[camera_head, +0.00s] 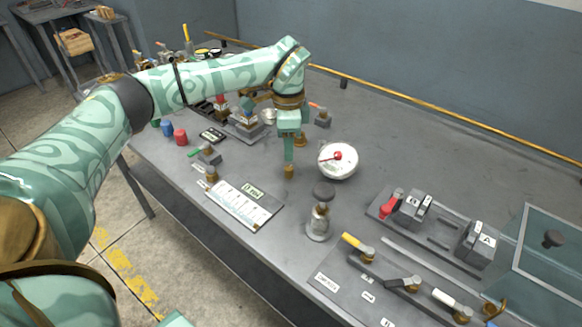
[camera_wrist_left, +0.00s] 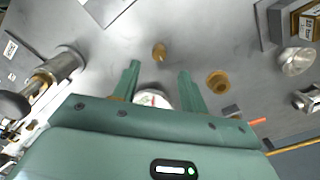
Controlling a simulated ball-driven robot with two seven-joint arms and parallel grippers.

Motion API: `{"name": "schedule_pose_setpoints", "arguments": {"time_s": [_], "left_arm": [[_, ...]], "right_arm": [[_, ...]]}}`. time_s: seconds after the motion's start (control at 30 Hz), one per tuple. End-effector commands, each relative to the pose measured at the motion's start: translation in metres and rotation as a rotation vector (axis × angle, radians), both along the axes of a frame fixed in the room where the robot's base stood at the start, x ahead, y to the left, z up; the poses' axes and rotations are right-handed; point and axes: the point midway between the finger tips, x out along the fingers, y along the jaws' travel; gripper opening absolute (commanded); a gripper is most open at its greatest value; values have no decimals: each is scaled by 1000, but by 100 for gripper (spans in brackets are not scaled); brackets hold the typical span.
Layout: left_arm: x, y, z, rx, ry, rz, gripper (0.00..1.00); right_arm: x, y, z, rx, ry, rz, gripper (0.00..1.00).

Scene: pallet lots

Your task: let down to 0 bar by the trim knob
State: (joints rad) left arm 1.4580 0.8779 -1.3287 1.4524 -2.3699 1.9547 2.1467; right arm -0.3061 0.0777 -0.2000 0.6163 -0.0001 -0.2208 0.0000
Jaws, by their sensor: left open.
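A round white gauge (camera_head: 338,161) with a red centre and pointer stands on the bench; its scale is too small to read. In the left wrist view the gauge (camera_wrist_left: 153,98) shows partly, between my fingers. My left gripper (camera_head: 289,152) points down beside the gauge, on its left, open and empty. In the wrist view, a small brass knob (camera_wrist_left: 159,52) lies just beyond the fingertips (camera_wrist_left: 158,70), and a wider brass knob (camera_wrist_left: 218,82) is right of the right finger. I cannot tell which is the trim knob. My right gripper is out of view.
A white labelled card (camera_head: 243,205) lies at the front edge. Lever valves (camera_head: 403,284) and a switch panel (camera_head: 412,209) are at right.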

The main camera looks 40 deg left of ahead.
Motion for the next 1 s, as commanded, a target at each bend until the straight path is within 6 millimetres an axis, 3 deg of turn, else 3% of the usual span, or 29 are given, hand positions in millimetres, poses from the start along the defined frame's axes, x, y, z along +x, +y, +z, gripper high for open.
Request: {"name": "schedule_pose_setpoints", "arguments": {"time_s": [0.03, 0.1, 0.3, 0.7, 0.87, 1.0], "left_arm": [[0, 0, -18, 0, 5, -1, 43], [0, 0, -33, 0, 4, -2, 43], [0, 0, -61, -1, 1, -2, 43], [0, -1, -68, -1, -2, -2, 43], [0, -1, -68, -1, -2, -2, 2], [0, -1, -68, -1, -2, -3, 0]], "right_arm": [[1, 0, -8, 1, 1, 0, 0], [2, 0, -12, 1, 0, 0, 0], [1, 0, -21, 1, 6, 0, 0], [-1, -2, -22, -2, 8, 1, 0], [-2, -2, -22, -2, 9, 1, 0], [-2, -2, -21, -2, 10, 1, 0]]}}
